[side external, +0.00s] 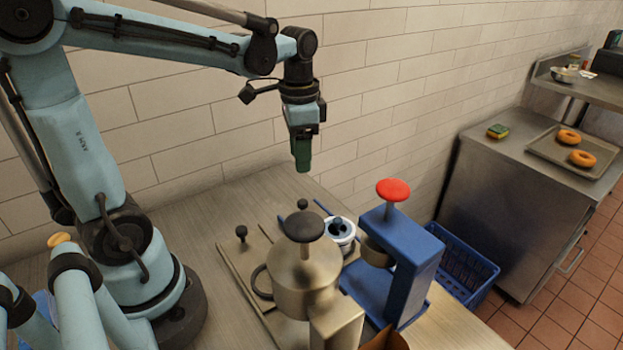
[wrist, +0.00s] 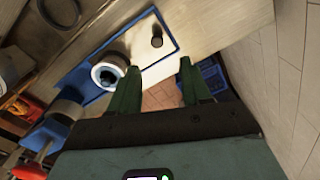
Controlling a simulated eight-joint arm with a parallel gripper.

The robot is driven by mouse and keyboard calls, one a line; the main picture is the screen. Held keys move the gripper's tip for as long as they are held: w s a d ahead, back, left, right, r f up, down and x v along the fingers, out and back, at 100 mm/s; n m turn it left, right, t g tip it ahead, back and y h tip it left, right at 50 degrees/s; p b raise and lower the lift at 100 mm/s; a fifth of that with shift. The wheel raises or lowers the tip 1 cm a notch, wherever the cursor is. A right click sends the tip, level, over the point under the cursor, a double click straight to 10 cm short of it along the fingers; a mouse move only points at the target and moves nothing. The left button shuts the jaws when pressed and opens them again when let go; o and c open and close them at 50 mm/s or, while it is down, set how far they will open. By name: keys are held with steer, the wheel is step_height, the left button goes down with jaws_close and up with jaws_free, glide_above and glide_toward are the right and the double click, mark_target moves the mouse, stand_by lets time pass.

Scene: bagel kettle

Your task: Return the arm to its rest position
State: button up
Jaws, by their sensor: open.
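My gripper (side external: 302,160) hangs from the arm with its green fingers pointing down, in the air above the wooden worktop (side external: 235,210) and in front of the tiled wall. In the wrist view the two green fingers of my gripper (wrist: 159,75) are apart, with nothing between them. In the side external view one finger hides the other. Below and a little right of the fingers, a white round container with a dark blue centre (side external: 341,232) stands beside the presses. It also shows in the wrist view (wrist: 108,73), left of the fingers.
A metal press with a black knob (side external: 304,227) and a blue press with a red knob (side external: 393,190) stand at the front. A blue basket (side external: 466,262) lies to their right.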

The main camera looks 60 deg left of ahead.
steer(key=s+d+n+t, duration=0.3)
steer(key=d+n+t, duration=0.1)
steer(key=d+t, duration=0.2)
steer(key=shift+s+d+t, duration=0.25)
steer(key=shift+t, duration=0.35)
steer(key=shift+f, duration=0.1)
stand_by(1.1)
